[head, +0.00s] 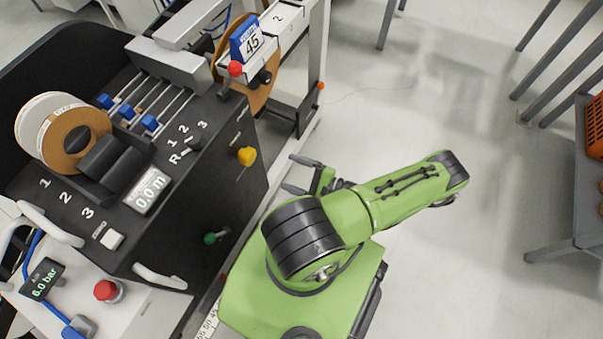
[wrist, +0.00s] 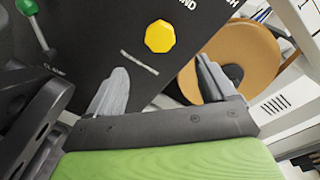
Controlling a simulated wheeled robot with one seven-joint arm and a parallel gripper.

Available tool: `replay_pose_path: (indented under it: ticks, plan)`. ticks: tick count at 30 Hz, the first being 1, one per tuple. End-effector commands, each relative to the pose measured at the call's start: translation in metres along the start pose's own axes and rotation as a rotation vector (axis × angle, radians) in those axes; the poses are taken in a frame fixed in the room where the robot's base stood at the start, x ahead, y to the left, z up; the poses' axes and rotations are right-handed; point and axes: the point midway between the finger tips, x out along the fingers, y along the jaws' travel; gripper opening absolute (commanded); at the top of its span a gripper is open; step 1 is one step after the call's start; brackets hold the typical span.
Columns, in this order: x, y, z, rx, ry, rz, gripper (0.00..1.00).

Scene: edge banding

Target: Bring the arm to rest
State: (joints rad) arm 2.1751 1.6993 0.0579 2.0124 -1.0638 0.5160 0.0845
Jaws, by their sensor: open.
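My gripper (head: 299,175) is open and empty in the head view, beside the right side of the black machine (head: 225,170). My green arm is folded, with one link stretching to the right over the floor. In the wrist view the two grey fingers of my gripper (wrist: 160,88) stand well apart with nothing between them. Beyond them are the machine's dark panel and a yellow knob (wrist: 160,36). The fingers appear apart from the machine.
The machine also carries a yellow knob (head: 247,156), a green-knobbed lever (head: 211,238) and a brown reel (head: 262,85). A red button (head: 106,290) is at lower left. A grey table (head: 560,185) with an orange crate (head: 595,125) stands at right. The floor between is clear.

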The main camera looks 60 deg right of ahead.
Motion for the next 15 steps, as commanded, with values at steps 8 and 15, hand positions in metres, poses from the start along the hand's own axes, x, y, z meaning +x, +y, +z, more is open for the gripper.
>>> replay_pose_path:
  ticks: [8, 15]
  plan:
    - [-0.026, 0.000, 0.000, 0.000, -0.001, 0.000, 0.84]
    - [-0.026, 0.000, 0.000, 0.001, -0.001, 0.000, 0.84]
